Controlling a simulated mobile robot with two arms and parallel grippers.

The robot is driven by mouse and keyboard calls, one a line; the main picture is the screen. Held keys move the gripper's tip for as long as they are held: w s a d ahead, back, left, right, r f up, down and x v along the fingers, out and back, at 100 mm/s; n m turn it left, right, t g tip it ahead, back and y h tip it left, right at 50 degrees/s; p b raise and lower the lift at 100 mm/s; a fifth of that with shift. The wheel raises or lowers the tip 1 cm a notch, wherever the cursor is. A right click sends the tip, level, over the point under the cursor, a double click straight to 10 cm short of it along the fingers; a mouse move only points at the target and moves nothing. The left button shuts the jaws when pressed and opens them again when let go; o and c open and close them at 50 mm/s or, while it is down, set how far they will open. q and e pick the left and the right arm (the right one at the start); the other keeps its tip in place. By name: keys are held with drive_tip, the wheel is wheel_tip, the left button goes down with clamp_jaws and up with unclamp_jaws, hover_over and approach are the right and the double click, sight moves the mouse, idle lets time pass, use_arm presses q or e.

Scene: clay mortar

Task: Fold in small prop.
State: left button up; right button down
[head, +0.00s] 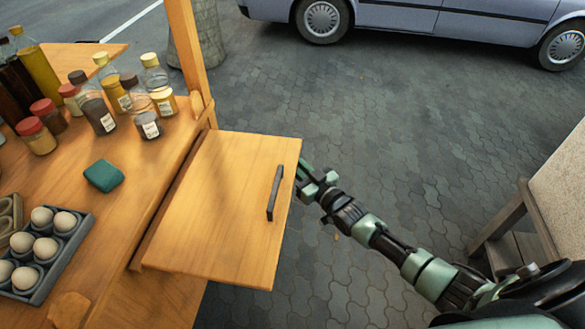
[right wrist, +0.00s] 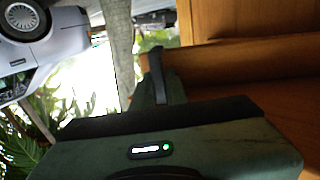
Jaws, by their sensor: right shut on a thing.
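A wooden leaf (head: 215,205) with a dark bar handle (head: 275,193) sticks out from the right side of the wooden stall. My right gripper (head: 304,172) is at the leaf's outer edge, with its tips partly hidden by the leaf. In the right wrist view, my right gripper (right wrist: 155,75) shows a dark finger against a wooden piece (right wrist: 225,75). It is shut on a wooden part, which seems to be the small prop at the leaf. The prop is mostly hidden, so its angle cannot be told. My left gripper is not in view.
On the stall counter are several bottles and jars (head: 100,110), a green block (head: 104,176) and an egg tray (head: 72,245). A wooden post (head: 186,45) rises at the counter's corner. A parked car (head: 400,15) is far back. Open paving (head: 400,120) lies right of the leaf.

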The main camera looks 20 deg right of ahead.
drive_tip(key=c, duration=1.4)
unclamp_jaws()
drive_tip(key=shift+c, duration=0.2)
drive_tip(key=v, duration=0.8)
drive_tip(key=shift+c, duration=0.3)
